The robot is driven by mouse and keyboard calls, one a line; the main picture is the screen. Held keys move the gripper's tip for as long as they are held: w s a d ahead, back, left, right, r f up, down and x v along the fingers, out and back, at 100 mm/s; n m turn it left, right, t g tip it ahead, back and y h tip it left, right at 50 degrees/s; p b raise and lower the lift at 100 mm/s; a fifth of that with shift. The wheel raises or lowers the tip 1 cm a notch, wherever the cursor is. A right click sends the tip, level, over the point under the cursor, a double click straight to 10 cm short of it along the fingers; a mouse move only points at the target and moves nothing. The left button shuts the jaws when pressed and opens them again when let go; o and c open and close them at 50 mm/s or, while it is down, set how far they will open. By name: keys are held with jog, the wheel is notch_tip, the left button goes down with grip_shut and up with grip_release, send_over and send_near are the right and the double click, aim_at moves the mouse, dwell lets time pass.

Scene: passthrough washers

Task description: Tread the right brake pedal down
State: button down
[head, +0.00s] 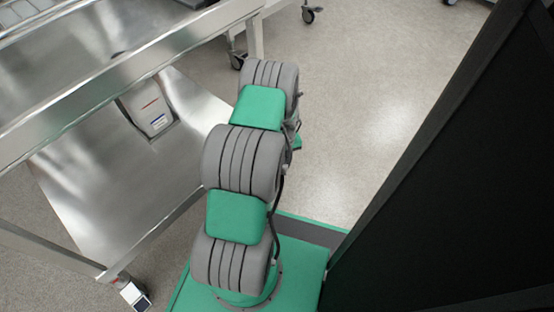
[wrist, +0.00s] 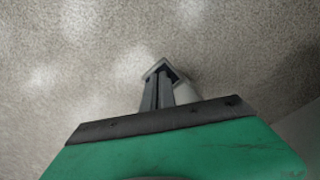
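In the wrist view, a small light-edged pad with a dark middle (wrist: 153,67), which looks like a brake pedal, shows at the tips of my gripper. My gripper (wrist: 161,76) has its two dark fingers side by side with no clear gap, and nothing shows between them. The fingers overlap the pad; whether they touch it I cannot tell. A pale rounded part (wrist: 187,92) sits just right of the fingers, partly hidden. In the head view my arm hides the gripper and the right pedal. The left caster pedal (head: 142,303), dark with a light edge, shows at the bottom left.
A dark panel (head: 460,170) stands close on the right. Other casters (head: 308,15) stand farther back. Open floor (head: 370,90) lies beyond my arm.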

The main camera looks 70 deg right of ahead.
jog(key=shift+f, duration=0.4)
notch_tip(320, 180, up, 8)
jog(key=p, duration=0.6)
